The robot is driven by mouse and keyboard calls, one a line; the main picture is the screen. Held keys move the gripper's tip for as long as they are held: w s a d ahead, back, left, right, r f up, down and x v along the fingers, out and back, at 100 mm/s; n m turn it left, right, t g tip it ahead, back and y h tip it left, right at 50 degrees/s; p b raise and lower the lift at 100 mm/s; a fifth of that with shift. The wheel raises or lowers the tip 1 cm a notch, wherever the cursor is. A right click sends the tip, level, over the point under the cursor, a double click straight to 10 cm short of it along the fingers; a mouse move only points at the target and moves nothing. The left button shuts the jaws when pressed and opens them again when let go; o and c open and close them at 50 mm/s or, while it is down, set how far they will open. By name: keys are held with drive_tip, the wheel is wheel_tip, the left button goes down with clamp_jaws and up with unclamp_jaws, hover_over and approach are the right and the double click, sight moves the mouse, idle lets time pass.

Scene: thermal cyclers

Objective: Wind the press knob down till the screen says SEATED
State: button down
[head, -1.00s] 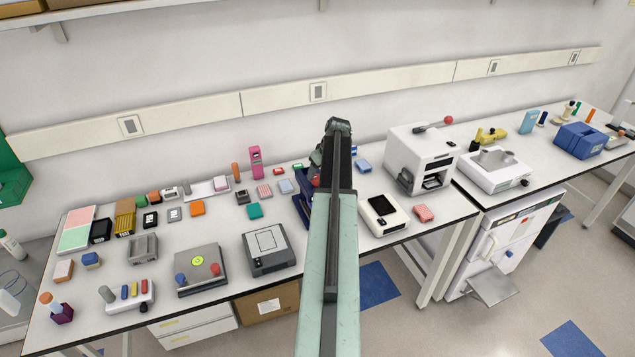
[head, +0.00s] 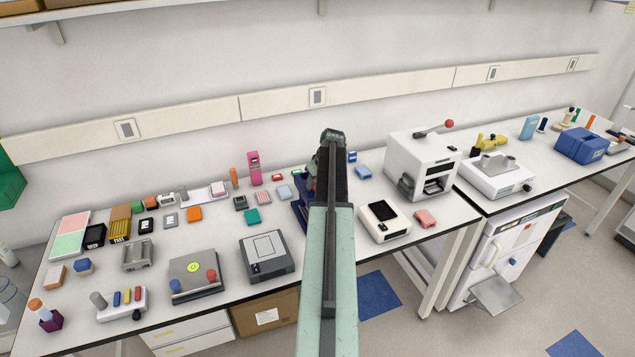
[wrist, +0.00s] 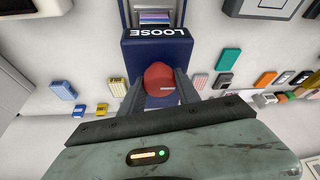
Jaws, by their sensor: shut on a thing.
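The press is a dark blue device (wrist: 152,52) in the wrist view, with a screen (wrist: 158,32) that reads LOOSE, seen upside down. Its red knob (wrist: 160,82) sits between the two fingers of my gripper (wrist: 160,90), which is shut on it. A small pale mark shows on the knob. In the head view my arm hides most of the press; a strip of its blue body (head: 301,212) shows left of the arm. The knob and fingertips cannot be made out there.
A white device with a dark screen (head: 383,220) stands just right of the press. A grey device (head: 267,255) stands to its left. A larger white machine (head: 405,165) is farther right. Small coloured blocks lie behind and to the left on the bench.

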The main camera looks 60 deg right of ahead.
drive_tip(key=shift+s+m+g+h, duration=0.1)
drive_tip(key=shift+m+g+h, duration=0.3)
drive_tip(key=shift+m, duration=0.95)
drive_tip(key=shift+m+g+h, duration=0.3)
drive_tip(key=shift+m+h, duration=0.1)
drive_tip(key=shift+m, duration=0.95)
drive_tip(key=c, duration=0.9)
unclamp_jaws()
drive_tip(key=shift+f, duration=0.1)
drive_tip(key=shift+r, duration=0.2)
